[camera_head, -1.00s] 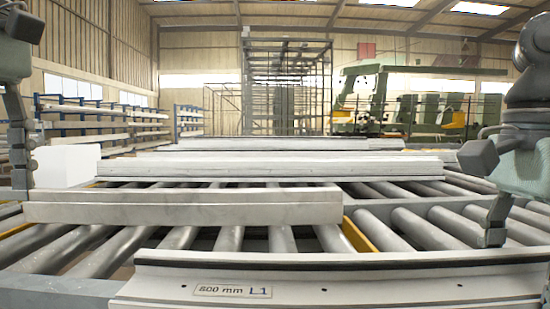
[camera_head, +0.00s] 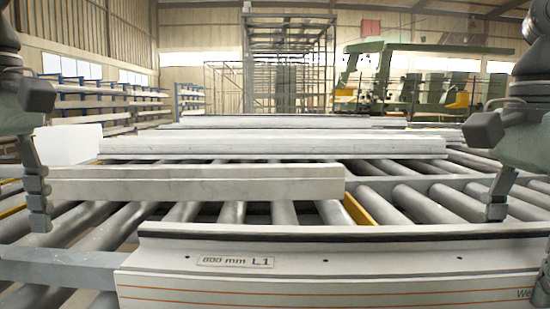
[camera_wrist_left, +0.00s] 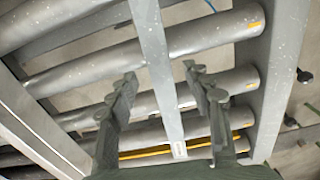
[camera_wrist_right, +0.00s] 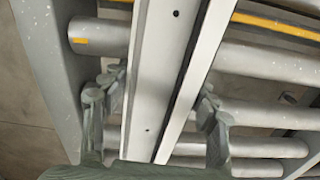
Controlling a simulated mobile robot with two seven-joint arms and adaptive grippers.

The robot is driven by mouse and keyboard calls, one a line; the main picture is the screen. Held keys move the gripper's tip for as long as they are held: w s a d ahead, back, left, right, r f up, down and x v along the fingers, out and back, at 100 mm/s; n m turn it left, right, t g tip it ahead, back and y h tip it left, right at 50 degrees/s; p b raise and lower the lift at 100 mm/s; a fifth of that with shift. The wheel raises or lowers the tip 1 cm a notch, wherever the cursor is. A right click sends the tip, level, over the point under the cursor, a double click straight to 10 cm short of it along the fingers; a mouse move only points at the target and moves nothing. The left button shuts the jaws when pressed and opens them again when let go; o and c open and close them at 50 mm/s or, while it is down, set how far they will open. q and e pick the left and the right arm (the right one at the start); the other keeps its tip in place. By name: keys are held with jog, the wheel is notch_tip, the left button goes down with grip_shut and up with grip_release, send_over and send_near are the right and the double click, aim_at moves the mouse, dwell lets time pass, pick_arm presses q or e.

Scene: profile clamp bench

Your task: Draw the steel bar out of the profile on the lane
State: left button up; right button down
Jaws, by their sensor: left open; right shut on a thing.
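The profile (camera_head: 330,280), pale with a dark groove and small holes, runs across the front of the head view, labelled "800 mm L1". The grey steel bar (camera_head: 60,270) sticks out of its left end. The bar also shows in the left wrist view (camera_wrist_left: 158,60), with a small label near its end. My left gripper (camera_wrist_left: 160,82) is open, one finger on each side of the bar, apart from it. My right gripper (camera_head: 512,240) is shut on the profile towards its right; the profile runs between its fingers in the right wrist view (camera_wrist_right: 162,88). The bar's part inside the profile is hidden.
Rollers (camera_head: 285,215) lie under and behind the profile, with gaps between them. A pale beam (camera_head: 200,187) lies across them behind the profile. A second long beam (camera_head: 270,147) lies farther back. A white box (camera_head: 68,145) stands at the left.

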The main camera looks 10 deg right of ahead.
aim_at(19, 253)
pick_arm(q)
jog(key=shift+f, duration=1.7)
jog(key=shift+c, duration=0.5)
grip_shut()
